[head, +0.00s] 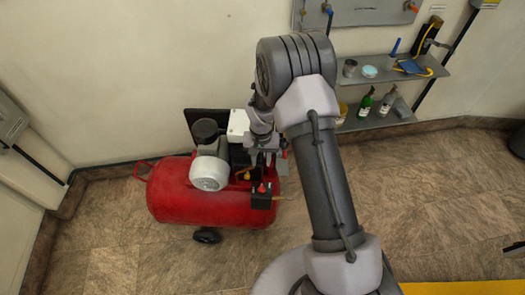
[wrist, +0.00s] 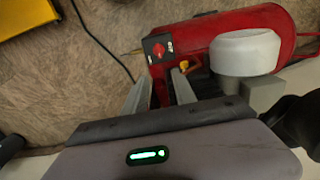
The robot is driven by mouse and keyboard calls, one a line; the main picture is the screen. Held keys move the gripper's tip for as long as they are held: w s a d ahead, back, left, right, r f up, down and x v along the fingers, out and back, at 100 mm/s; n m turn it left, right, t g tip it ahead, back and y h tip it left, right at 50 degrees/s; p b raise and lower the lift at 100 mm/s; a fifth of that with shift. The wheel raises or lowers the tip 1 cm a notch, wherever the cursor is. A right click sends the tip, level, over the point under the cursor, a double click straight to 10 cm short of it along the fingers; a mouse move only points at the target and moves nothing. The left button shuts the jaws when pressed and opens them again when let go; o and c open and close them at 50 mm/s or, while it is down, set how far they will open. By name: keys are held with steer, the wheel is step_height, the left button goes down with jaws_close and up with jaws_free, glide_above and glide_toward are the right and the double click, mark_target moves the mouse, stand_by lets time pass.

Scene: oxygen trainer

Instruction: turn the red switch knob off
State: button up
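The red switch knob (head: 262,188) is on a small black switch box (head: 262,201) at the right end of a red air compressor (head: 205,204). In the wrist view the red knob (wrist: 158,50) shows on the black box (wrist: 153,41), with small white lettering on both sides too blurred to read. My gripper (wrist: 161,84) is open, its two grey fingers apart and pointing toward the box. The knob is just beyond the fingertips, and nothing is seen between them. In the head view my arm hides much of the gripper, above the box.
A yellow-orange part (wrist: 184,66) sits beside the right finger, and a white cylinder (wrist: 248,52) is further right. A dark cable (wrist: 95,38) runs over the tiled floor. A grey shelf (head: 400,72) with bottles is on the wall, right of my arm.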

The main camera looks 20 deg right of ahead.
mark_target(261, 188)
steer(key=f+b, duration=0.1)
steer(key=f, duration=0.4)
steer(key=f+b, duration=0.2)
steer(key=f, duration=0.4)
steer(key=s+f+b, duration=0.1)
steer(key=f+b, duration=0.1)
steer(key=f, duration=0.4)
steer(key=shift+s+a, duration=0.1)
steer(key=shift+a, duration=0.05)
jaws_close()
